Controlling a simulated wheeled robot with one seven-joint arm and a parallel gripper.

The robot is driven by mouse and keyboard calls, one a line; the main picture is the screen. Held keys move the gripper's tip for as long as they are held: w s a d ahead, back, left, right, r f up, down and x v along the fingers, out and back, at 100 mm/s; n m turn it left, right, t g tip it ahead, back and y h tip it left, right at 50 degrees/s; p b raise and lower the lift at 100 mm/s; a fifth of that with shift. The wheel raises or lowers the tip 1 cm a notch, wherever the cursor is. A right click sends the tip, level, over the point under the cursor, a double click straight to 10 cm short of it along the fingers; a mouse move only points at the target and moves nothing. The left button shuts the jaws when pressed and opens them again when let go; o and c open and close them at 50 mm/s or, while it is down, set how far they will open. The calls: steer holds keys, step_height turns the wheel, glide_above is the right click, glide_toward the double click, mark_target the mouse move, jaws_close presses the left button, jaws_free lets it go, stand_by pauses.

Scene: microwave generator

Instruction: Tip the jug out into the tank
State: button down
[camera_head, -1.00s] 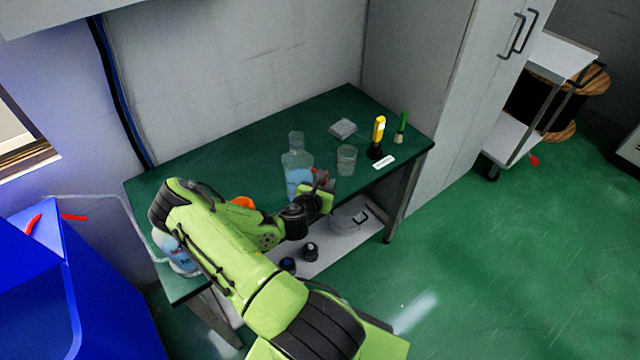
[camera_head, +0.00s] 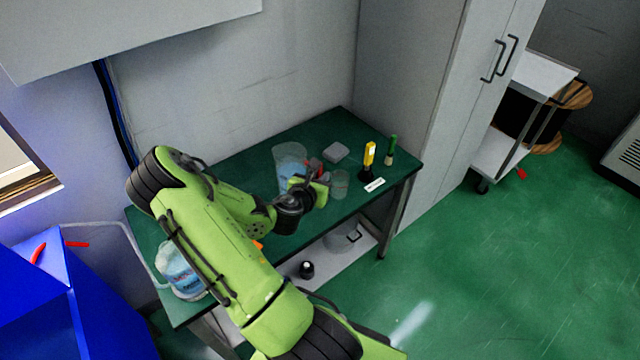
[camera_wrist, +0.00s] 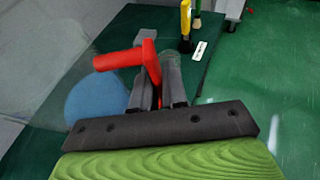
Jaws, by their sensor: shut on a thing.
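A clear jug (camera_head: 287,158) with pale blue liquid in its lower part is over the green bench, roughly upright. In the wrist view its clear wall and blue liquid (camera_wrist: 100,100) fill the left side. My gripper (camera_head: 318,180) is shut on its red handle, which shows between the dark fingers (camera_wrist: 160,95) in the wrist view. I cannot tell how far the jug's base is from the bench. A clear container with blue contents and a label (camera_head: 178,272), perhaps the tank, stands at the bench's left end, partly behind my arm.
On the green bench (camera_head: 235,165), a clear beaker (camera_head: 340,184) stands right of my gripper. A blue cabinet (camera_head: 75,310) stands left. A pale tube arches near the labelled container.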

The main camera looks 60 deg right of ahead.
steer(key=shift+r+p, duration=0.75)
steer(key=shift+r, duration=1.35)
